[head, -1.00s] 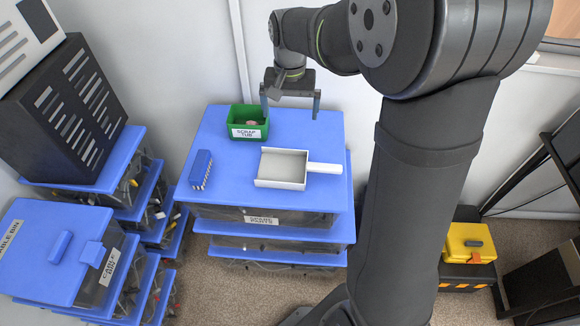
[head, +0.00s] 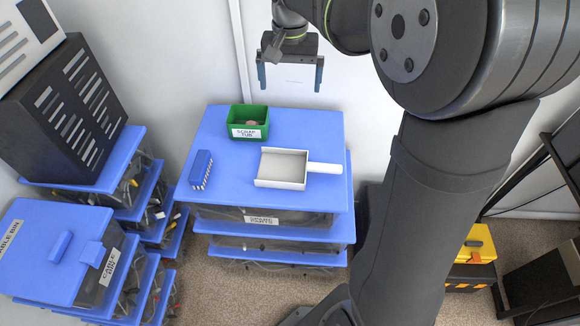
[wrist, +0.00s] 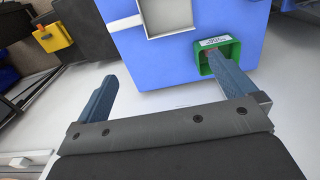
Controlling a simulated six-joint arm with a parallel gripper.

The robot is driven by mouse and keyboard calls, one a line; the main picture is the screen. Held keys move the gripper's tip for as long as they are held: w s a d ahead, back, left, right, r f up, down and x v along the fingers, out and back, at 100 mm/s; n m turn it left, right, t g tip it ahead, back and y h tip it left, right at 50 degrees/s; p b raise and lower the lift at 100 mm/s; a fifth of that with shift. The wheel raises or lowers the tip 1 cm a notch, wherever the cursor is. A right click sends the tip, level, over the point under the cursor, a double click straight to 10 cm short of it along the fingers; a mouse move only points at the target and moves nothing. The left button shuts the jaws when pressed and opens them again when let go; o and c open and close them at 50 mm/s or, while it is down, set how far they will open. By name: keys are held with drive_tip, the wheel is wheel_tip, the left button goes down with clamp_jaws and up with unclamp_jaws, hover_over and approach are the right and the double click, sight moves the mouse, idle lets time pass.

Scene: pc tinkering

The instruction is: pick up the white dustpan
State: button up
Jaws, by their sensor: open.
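The white dustpan (head: 282,168) lies on the blue lid (head: 225,133) of the stacked bins, with its short handle pointing right. It also shows in the wrist view (wrist: 166,17), partly cut off by the top edge. My gripper (head: 290,88) is open and empty. It hangs above and behind the far edge of the lid, apart from the dustpan. In the wrist view both blue fingers (wrist: 172,80) are spread wide with nothing between them.
A green scrap tub (head: 248,123) stands on the lid behind the dustpan. A blue brush (head: 201,170) lies to its left. A cable bin (head: 65,250) and a black slotted case (head: 75,110) are at left.

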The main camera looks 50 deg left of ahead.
drive_tip(key=shift+r, duration=0.75)
drive_tip(key=c, duration=1.1)
